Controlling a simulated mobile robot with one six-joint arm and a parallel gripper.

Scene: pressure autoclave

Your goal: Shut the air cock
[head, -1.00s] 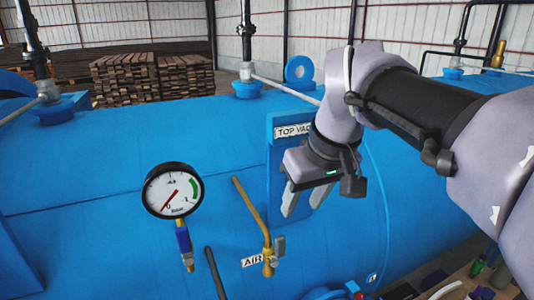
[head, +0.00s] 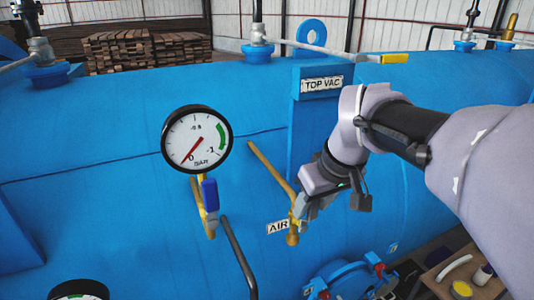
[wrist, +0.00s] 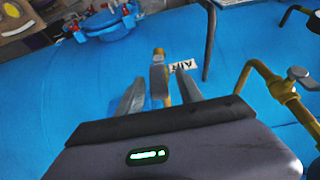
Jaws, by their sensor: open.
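The air cock (head: 292,238) is a brass valve beside the AIR label (head: 278,227), at the lower end of a slanting brass pipe (head: 268,165) on the blue vessel. The cock's grey lever (wrist: 158,80) shows between my fingers. My gripper (head: 303,207) is at the cock, partly covering it in the head view. In the wrist view my gripper (wrist: 160,92) is open, one finger on each side of the lever, with gaps visible. The lever is hidden in the head view.
A pressure gauge (head: 197,139) with a blue-handled valve (head: 209,194) stands left of the cock. A dark bent pipe (head: 238,257) runs close by on the left. The TOP VAC plate (head: 322,82) is above. A blue round fitting (head: 345,279) with red parts sits below right.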

